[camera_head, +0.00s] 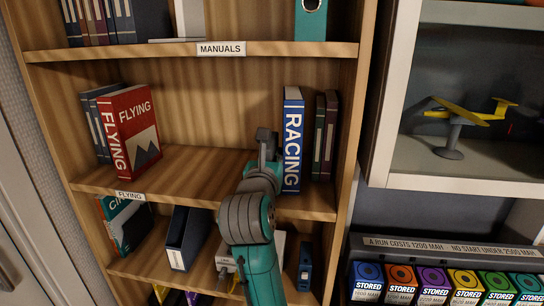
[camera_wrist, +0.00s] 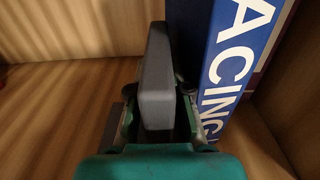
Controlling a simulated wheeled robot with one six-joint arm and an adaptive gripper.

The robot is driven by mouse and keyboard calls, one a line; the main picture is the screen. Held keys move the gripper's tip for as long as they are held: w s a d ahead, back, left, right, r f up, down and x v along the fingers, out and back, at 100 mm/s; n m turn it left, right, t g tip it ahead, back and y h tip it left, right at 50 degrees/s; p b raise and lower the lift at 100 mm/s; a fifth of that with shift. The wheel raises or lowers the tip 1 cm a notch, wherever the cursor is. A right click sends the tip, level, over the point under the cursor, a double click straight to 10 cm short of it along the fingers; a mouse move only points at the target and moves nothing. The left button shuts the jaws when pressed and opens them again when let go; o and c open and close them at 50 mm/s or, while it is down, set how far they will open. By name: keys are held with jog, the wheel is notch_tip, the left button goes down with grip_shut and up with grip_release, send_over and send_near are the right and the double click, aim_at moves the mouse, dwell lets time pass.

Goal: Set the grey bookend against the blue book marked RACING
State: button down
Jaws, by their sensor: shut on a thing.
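The blue book marked RACING (camera_head: 292,143) stands upright on the middle shelf, toward the right. It also shows at the right of the wrist view (camera_wrist: 235,60). My gripper (camera_wrist: 157,95) is shut on the grey bookend (camera_wrist: 156,78), whose upright plate stands between the fingers. In the head view the grey bookend (camera_head: 266,143) is just left of the book, partly hidden by my gripper and arm. In the wrist view the bookend is close along the book's left side; I cannot tell whether they touch. Its base is mostly hidden.
Two dark books (camera_head: 325,135) stand right of the RACING book. A red FLYING book (camera_head: 130,130) leans at the shelf's left end. The shelf (camera_head: 195,170) between is bare. The shelf above has a MANUALS label (camera_head: 221,49). A white cabinet (camera_head: 460,180) stands at the right.

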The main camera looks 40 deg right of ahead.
jog(key=c, duration=1)
grip_release()
jog(key=v, duration=1.2)
jog(key=shift+s, duration=0.1)
